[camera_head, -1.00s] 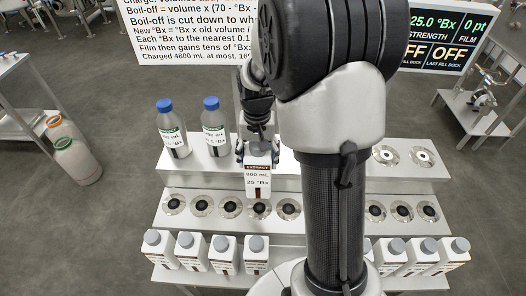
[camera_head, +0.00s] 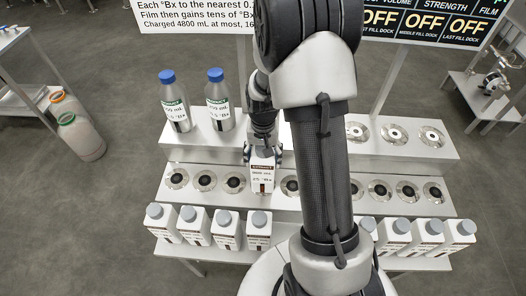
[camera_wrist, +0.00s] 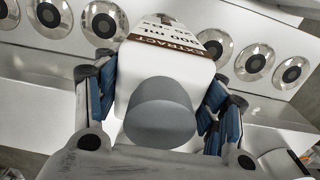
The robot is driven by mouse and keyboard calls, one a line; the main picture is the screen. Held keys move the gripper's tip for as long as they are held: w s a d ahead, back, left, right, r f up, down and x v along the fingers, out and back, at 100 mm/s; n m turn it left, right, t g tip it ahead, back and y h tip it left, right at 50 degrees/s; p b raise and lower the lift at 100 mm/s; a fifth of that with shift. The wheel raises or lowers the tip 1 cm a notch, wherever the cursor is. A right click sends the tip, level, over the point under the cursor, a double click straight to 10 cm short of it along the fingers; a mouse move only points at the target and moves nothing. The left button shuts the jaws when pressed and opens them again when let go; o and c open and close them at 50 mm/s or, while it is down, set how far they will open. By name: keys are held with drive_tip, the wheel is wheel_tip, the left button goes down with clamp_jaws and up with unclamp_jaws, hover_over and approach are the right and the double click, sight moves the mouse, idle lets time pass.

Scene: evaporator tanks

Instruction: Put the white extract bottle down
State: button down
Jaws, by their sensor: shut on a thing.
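The white extract bottle (camera_head: 262,178) has a grey cap and a brown-banded label reading "EXTRACT", 900 mL, 25 °Bx. My gripper (camera_head: 262,155) is shut on it, near its top. In the wrist view the bottle (camera_wrist: 150,70) stands between the blue finger pads of my gripper (camera_wrist: 162,105), its grey cap nearest the camera. In the head view the bottle is over the middle row of round docks (camera_head: 236,184), between two visible docks. Its base and anything under it are hidden, so I cannot tell whether it touches the shelf.
Several white bottles with grey caps (camera_head: 227,230) stand on the front step. Two blue-capped bottles (camera_head: 175,102) stand on the upper step at the left. Empty docks (camera_head: 394,134) show at the upper right. My arm hides the middle of the rack.

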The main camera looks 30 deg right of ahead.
drive_tip(key=shift+r, duration=0.1)
drive_tip(key=shift+c, duration=1.8)
unclamp_jaws()
drive_tip(key=shift+f, duration=0.2)
wheel_tip(320, 180, up, 12)
drive_tip(key=shift+a+r+p, duration=0.1)
drive_tip(key=shift+r+p, duration=0.15)
drive_tip(key=shift+p, duration=0.9)
drive_tip(key=s+a+r+n+t, duration=0.2)
drive_tip(key=s+a+r+n, duration=0.1)
drive_tip(key=s+a+r, duration=0.3)
drive_tip(key=s+a+r+n+t, duration=0.2)
drive_tip(key=s+a+r, duration=0.4)
drive_tip(key=s+r, duration=0.4)
drive_tip(key=s+n, duration=0.1)
drive_tip(key=s, duration=0.2)
drive_tip(key=shift+s+a+r+n+t, duration=0.15)
drive_tip(key=shift+s+r+n+t, duration=0.15)
drive_tip(key=shift+s+n, duration=0.1)
